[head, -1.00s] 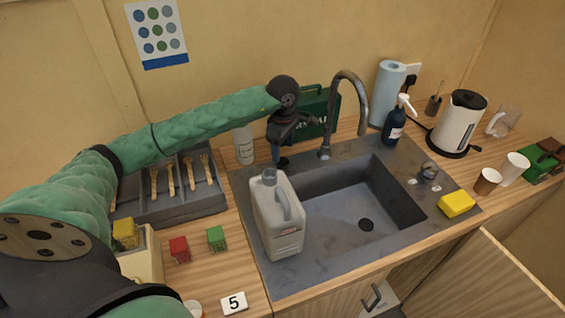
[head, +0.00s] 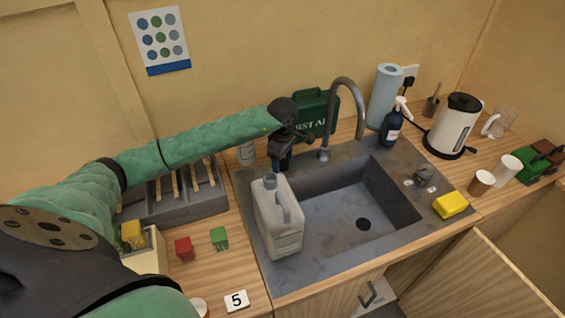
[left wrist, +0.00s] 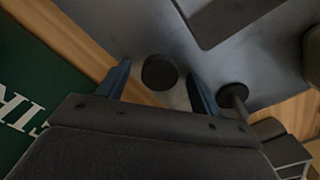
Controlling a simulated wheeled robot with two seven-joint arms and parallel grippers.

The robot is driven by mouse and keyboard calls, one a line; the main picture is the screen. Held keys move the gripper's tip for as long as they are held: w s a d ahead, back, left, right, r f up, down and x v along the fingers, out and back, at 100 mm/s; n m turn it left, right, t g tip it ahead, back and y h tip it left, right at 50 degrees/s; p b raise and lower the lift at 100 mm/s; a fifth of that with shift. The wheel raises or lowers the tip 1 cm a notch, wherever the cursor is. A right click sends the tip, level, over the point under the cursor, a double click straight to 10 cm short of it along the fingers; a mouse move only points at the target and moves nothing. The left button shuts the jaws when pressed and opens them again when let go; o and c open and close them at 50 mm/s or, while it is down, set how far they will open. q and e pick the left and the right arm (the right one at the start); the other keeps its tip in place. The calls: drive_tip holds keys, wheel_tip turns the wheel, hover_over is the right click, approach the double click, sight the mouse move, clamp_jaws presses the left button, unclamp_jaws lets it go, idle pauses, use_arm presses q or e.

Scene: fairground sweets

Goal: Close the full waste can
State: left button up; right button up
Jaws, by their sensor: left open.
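The waste can (head: 278,222), a pale grey jerrycan with a handle and a narrow neck on top, stands upright on the left side of the sink unit. I cannot tell whether its neck is open. My left gripper (head: 279,166) is behind the can, low over the back left of the steel top. In the left wrist view the left gripper (left wrist: 158,80) is open. A dark round disc, perhaps a cap (left wrist: 160,72), shows between its blue fingers, seemingly on the steel and not gripped. A pale edge at the right may be the can. My right gripper is not in view.
The green first aid box (head: 312,105) stands close behind the left gripper, and the tap (head: 345,95) rises to its right. The cutlery tray (head: 180,205) lies left. The sink basin (head: 340,225) looks empty.

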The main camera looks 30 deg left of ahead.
sight(283, 163)
use_arm(q)
drive_tip(key=c, duration=1)
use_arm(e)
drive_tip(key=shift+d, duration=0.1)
use_arm(q)
drive_tip(key=shift+c, duration=0.2)
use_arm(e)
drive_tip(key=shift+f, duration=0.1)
